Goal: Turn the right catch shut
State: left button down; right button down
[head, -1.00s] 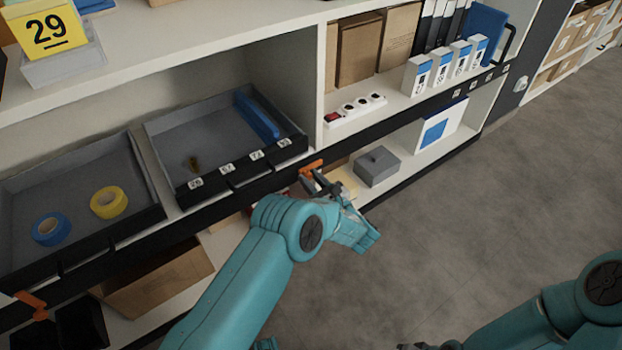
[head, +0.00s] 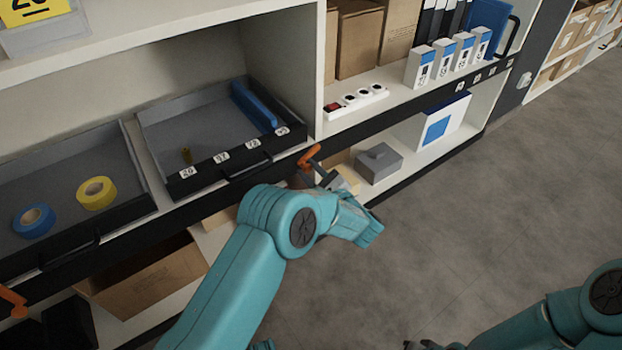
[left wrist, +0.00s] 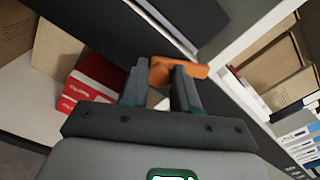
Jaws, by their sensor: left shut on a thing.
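The right catch (head: 309,158) is a small orange lever on the black shelf rail, just right of the numbered grey tray (head: 205,130). In the left wrist view the catch (left wrist: 178,70) lies between and beyond the dark fingertips, its longer end reaching past the right finger. My left gripper (head: 324,176) is shut on it; in the left wrist view its fingers (left wrist: 160,88) stand on either side of part of the lever. Another orange catch (head: 13,301) sits on the rail at the far left. My right gripper (head: 424,345) barely shows at the bottom edge, its jaws unclear.
A grey box (head: 378,163) and a white-blue box (head: 440,125) stand on the lower shelf right of the catch. A power strip (head: 356,101) lies above. A red box (left wrist: 90,82) is below the rail. The floor (head: 480,200) to the right is clear.

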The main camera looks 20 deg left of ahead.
pick_arm(q)
jog(key=shift+a+f+n+b, duration=0.1)
jog(key=shift+n+b, duration=0.45)
jog(key=shift+n, duration=1.35)
jog(key=n, duration=0.3)
jog(key=shift+a+n+b, duration=0.1)
jog(key=shift+n+b, duration=0.2)
jog(key=shift+n, duration=2.3)
pick_arm(e)
jog(key=shift+w+d+f+t, duration=0.15)
jog(key=shift+w+f+t, duration=0.15)
jog(key=shift+w+f, duration=0.75)
jog(key=shift+s+f, duration=0.1)
jog(key=shift+s, duration=0.05)
pick_arm(q)
jog(key=c, duration=0.9)
grip_release()
jog(key=shift+o, duration=0.2)
